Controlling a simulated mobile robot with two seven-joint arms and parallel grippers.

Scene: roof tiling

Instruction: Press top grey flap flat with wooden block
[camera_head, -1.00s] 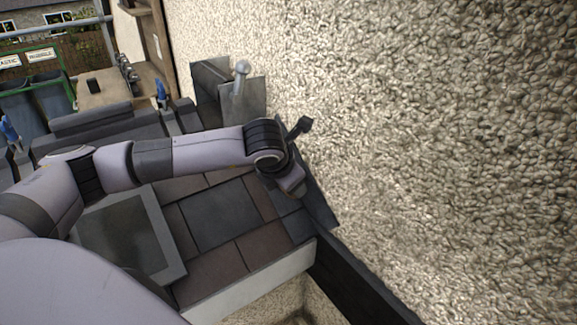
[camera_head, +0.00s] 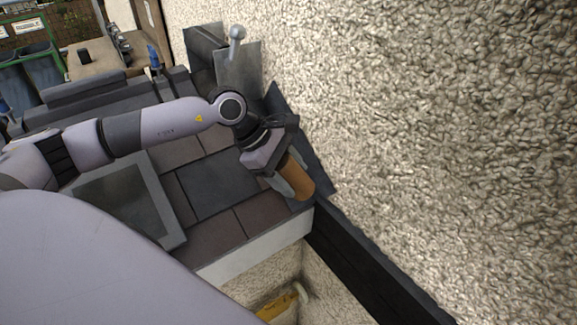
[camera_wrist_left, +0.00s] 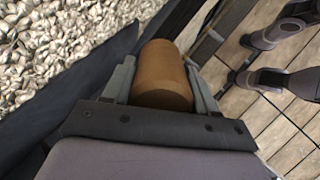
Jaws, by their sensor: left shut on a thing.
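My left gripper (camera_head: 283,181) is shut on the wooden block (camera_head: 298,176), a brown rounded piece, over the roof's right edge by the pebbled wall. In the left wrist view the block (camera_wrist_left: 165,72) sits between the two grey fingers of my left gripper (camera_wrist_left: 163,85). Dark grey flaps run along the wall; one (camera_head: 318,172) lies beside the block, and I cannot tell whether they touch. Farther up, a grey flap (camera_head: 240,70) stands raised against the wall. In the left wrist view a dark strip (camera_wrist_left: 75,72) lies left of the block. My right gripper is not in view.
A grey round-headed tool (camera_head: 237,42) stands by the raised flap. A framed roof window (camera_head: 122,208) lies among the slates (camera_head: 215,188). The pebbled wall (camera_head: 430,130) bounds the right side. A dark gutter (camera_head: 370,265) and a yellow object (camera_head: 279,304) are below.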

